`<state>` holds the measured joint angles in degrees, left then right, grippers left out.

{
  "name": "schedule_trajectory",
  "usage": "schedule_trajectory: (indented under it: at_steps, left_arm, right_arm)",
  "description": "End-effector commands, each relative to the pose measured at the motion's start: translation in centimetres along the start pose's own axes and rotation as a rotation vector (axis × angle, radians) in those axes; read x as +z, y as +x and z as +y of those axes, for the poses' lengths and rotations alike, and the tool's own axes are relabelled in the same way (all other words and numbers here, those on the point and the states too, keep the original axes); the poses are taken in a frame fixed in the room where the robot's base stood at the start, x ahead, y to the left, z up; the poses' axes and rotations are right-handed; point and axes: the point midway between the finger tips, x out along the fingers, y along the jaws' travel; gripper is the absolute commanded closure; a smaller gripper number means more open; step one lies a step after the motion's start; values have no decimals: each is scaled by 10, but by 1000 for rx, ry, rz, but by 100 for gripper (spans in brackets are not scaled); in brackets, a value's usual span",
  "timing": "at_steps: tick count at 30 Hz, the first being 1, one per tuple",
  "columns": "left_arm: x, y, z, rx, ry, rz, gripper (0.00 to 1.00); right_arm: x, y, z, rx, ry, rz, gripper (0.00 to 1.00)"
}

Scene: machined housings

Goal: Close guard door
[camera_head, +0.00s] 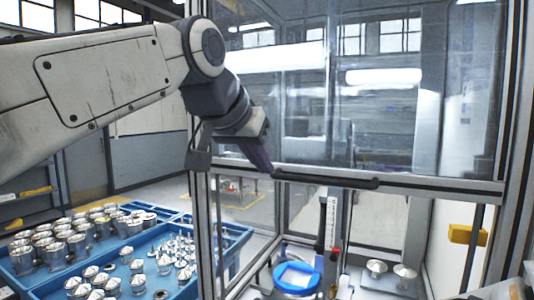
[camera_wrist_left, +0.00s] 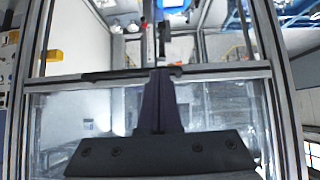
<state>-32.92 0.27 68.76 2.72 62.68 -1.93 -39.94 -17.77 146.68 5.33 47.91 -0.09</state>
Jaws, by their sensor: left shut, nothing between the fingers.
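The guard door (camera_head: 400,110) is a clear panel in a metal frame. Its lower rail (camera_head: 440,186) crosses the enclosure at mid height, with an opening below it. A long black handle (camera_head: 325,180) runs along this rail; it also shows in the left wrist view (camera_wrist_left: 110,75). My left gripper (camera_head: 266,169) is shut and empty, with its fingertips at the left end of the handle in the head view. My right gripper is in neither view.
Through the opening stand a blue-rimmed round part (camera_head: 297,277), an upright gauge (camera_head: 331,235) and two small metal parts (camera_head: 405,271). Blue trays (camera_head: 240,240) with many metal parts lie left of the enclosure. A yellow latch block (camera_head: 467,235) sits at right.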

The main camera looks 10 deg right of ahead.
Motion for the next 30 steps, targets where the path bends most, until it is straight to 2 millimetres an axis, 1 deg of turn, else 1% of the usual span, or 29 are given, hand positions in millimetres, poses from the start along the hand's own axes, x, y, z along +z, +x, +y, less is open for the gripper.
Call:
schedule_trajectory:
  at_steps: [1,3,6,8,10,14,25,27,30]
  left_arm:
    - [-22,-14,-4,-8,1,42,100]
    - [-40,-27,-7,-17,2,82,100]
    - [-54,-39,-10,-24,3,118,100]
    - [-58,-41,-11,-26,3,128,100]
    - [-60,-38,-12,-27,3,131,100]
    - [-62,-20,-12,-27,3,127,100]
    - [-74,57,-14,-27,2,127,100]
    - [-64,65,-14,-27,2,128,100]
    - [-57,74,-14,-26,2,129,100]
  right_arm:
    - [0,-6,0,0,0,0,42]
    - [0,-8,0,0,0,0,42]
    - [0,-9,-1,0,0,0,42]
    - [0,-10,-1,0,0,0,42]
    - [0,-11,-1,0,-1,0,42]
    - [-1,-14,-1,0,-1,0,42]
    - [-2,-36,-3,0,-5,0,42]
    - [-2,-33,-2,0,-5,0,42]
    - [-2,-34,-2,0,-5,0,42]
